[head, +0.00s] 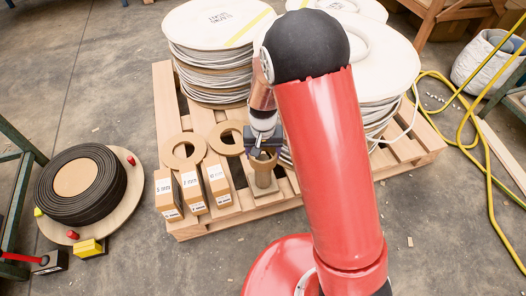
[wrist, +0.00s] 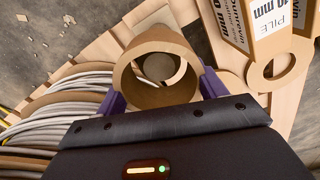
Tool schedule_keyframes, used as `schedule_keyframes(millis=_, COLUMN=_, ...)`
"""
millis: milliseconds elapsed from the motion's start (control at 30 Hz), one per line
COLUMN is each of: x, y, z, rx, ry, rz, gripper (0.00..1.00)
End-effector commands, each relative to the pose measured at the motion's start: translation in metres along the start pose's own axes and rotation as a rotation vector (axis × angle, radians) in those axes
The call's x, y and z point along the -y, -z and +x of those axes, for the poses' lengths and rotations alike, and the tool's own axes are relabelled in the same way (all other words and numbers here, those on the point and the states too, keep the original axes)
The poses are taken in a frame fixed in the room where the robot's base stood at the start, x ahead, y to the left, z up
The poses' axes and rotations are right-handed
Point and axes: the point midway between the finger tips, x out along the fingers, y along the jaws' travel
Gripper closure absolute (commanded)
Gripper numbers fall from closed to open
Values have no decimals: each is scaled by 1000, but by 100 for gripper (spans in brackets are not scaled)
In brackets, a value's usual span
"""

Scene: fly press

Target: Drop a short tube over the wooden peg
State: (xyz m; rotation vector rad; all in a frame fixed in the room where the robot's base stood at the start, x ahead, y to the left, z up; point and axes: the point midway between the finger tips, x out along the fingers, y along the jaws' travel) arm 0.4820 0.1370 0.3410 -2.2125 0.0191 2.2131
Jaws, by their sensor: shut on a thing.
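My gripper (head: 266,146) is shut on a short brown cardboard tube (wrist: 128,82), with purple fingers on both sides of its wall. The tube also shows in the head view (head: 262,162), upright or nearly so, just below the gripper. The wooden peg (head: 263,179) stands on a square base (head: 245,197) on the pallet, directly under the tube in the head view. In the wrist view a pale round end, likely the peg's top (wrist: 158,67), shows through the tube's opening, a little off centre. I cannot tell whether the tube's lower rim is around the peg or above it.
Flat brown rings (head: 173,160) lie on the wooden pallet (head: 165,90). Three labelled cardboard boxes (head: 193,191) stand left of the peg. Cable coils (head: 210,60) are stacked behind. A black coil (head: 105,190) sits on a round board at left. A yellow hose (head: 466,130) lies at right.

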Motion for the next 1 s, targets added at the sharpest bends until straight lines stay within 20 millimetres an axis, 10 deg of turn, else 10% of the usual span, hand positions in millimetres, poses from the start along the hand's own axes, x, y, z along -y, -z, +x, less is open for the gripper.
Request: schedule_keyframes(millis=1000, x=0, y=0, z=13, rx=0, ry=0, rz=0, gripper=52)
